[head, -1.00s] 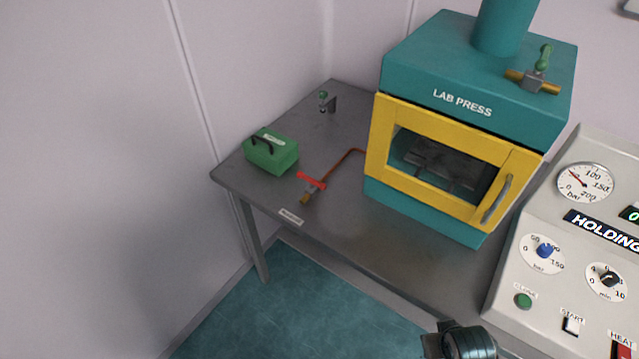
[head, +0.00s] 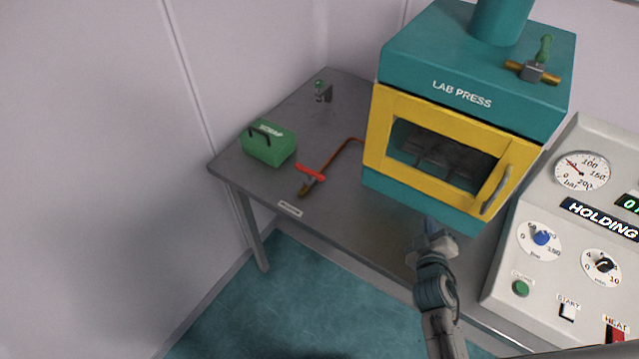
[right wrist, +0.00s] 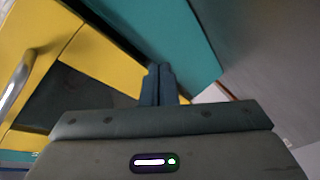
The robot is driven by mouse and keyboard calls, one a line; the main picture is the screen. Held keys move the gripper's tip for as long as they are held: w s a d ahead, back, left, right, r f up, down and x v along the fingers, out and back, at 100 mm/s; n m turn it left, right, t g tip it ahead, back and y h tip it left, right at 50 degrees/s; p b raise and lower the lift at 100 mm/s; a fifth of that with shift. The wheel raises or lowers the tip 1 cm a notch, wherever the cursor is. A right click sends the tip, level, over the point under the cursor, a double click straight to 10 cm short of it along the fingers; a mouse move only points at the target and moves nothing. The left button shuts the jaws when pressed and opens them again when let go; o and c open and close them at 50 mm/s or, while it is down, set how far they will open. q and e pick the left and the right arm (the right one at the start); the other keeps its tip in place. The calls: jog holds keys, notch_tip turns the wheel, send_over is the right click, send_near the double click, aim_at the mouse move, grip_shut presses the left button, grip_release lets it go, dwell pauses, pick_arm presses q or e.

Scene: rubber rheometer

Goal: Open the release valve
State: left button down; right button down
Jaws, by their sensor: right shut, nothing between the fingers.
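A valve with a red lever (head: 310,172) sits on the near end of a copper pipe on the grey table, left of the press. A second valve with a green handle (head: 543,50) stands upright on a brass fitting on top of the press. The small table-edge label (head: 290,208) near the red lever is too small to read. My right gripper (head: 432,226) is shut and empty in front of the press's lower edge, apart from both valves. Its closed fingers (right wrist: 159,84) show in the right wrist view, with the press beyond. My left gripper is not in view.
The teal lab press (head: 455,70) has a shut yellow door (head: 380,135) with a grey handle. The control panel (head: 510,285) reads HOLDING. The table front between lever and gripper is clear.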

jog(key=w+a+n+y, duration=0.1)
jog(key=a+n+y, duration=0.4)
jog(key=a+n, duration=0.1)
jog(key=w+a+f+n+y, duration=0.1)
jog(key=w+a+n+y, duration=0.1)
jog(key=a+n+y, duration=0.3)
jog(key=w+a+f+n+y, duration=0.1)
jog(key=a+n+y, duration=0.4)
jog(key=a, duration=0.5)
jog(key=shift+w+f+n+g, duration=0.2)
jog(key=shift+w+n+g, duration=0.2)
jog(key=shift+w+n, duration=0.4)
jog(key=shift+s+a+f+n+g, duration=0.2)
jog(key=shift+a+n+g, duration=0.1)
jog(key=shift+w, duration=0.1)
